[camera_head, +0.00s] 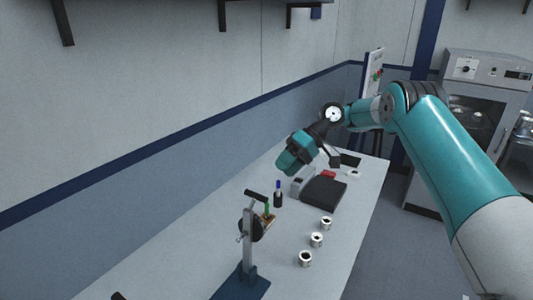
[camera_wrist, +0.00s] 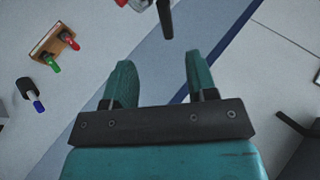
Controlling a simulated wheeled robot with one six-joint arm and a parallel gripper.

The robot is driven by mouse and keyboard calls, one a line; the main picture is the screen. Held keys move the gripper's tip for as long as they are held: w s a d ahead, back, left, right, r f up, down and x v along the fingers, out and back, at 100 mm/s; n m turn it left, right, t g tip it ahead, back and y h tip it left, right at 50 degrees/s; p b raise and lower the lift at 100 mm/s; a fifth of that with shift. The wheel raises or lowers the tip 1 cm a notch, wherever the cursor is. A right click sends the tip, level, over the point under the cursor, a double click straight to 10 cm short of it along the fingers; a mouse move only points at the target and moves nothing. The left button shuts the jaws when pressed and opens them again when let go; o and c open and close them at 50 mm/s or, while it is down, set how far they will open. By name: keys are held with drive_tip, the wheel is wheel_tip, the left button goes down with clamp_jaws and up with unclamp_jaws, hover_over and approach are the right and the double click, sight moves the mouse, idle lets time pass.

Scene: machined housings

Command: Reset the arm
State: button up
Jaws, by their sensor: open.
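My gripper (camera_wrist: 160,78) is open and empty in the wrist view, with its two teal fingers apart and nothing between them but wall and table behind. In the head view my teal arm reaches in from the right, and the gripper end hangs above the back part of the table (camera_head: 170,262). The fingertips are hard to make out there. No object touches the gripper in either view.
A press-like stand (camera_head: 249,240) is at the table's front. Several white cylindrical housings (camera_head: 316,240) stand in a row at right. A dark box (camera_head: 324,191) lies behind them. A blue-tipped tool (camera_head: 278,195) stands left of it. A steel oven (camera_head: 480,120) is beyond the table.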

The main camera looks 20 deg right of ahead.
drive_tip(key=s+a+r+h+b, duration=0.2)
drive_tip(key=s+a+r+b, duration=0.3)
drive_tip(key=s+a+b, duration=0.5)
drive_tip(key=s+f+t+h+b, duration=0.1)
drive_tip(key=s+f, duration=0.3)
drive_tip(key=s, duration=0.9)
drive_tip(key=s+f+h+b, duration=0.2)
drive_tip(key=s+f+b, duration=0.1)
drive_tip(key=s, duration=1)
drive_tip(key=shift+d+f+n+t, duration=0.4)
drive_tip(key=shift+d+f, duration=0.05)
